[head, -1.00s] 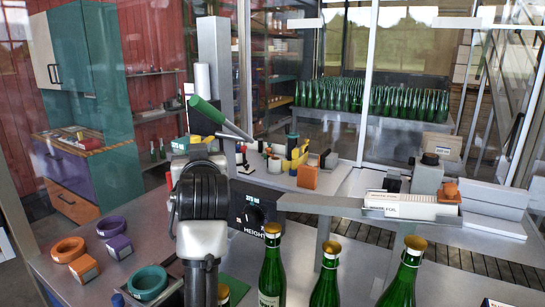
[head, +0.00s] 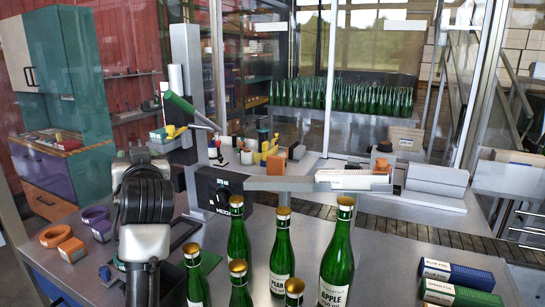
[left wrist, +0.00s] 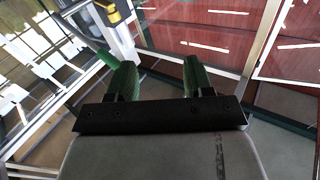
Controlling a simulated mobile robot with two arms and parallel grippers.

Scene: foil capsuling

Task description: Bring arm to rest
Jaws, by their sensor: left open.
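My left arm (head: 146,225) stands at the lower left of the head view, left of the bottles. My left gripper (left wrist: 160,72) shows in the left wrist view, with its two green-padded fingers wide apart and nothing between them. Its fingertips cannot be made out in the head view. Green bottles with gold tops stand upright on the metal bench; one labelled APPLE (head: 336,262) and one labelled PEAR (head: 282,256) are clear of the arm. My right gripper is in neither view.
The capsuling machine with its green lever (head: 190,110) and black height box (head: 222,192) stands behind the arm. Orange (head: 56,236) and purple (head: 95,213) rings lie at the left.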

